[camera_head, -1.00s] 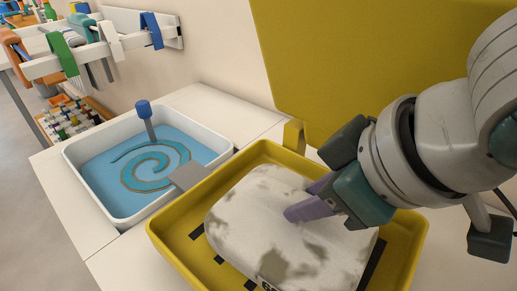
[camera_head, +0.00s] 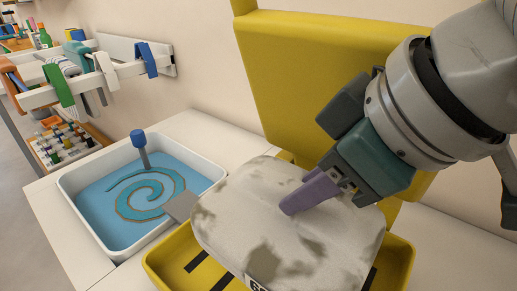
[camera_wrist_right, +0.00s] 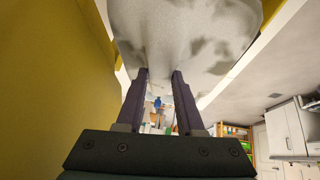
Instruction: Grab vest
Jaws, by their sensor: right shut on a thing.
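The vest (camera_head: 265,235) is a pale, thick, rounded bundle with grey-brown blotches and a partly cut-off dark label at its lower edge. It is tilted and raised above the yellow case (camera_head: 403,262). My right gripper (camera_head: 293,203) has its purple fingers shut on the vest's upper right part. In the right wrist view the vest (camera_wrist_right: 190,30) spans the top, at the fingertips (camera_wrist_right: 159,76). The far finger is mostly hidden in the head view. My left gripper is not in view.
The case's open yellow lid (camera_head: 330,75) stands behind my right gripper. A white basin (camera_head: 66,190) with a blue spiral sits left on the white counter (camera_head: 60,235). A rail (camera_head: 45,97) with coloured clips is at the upper left.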

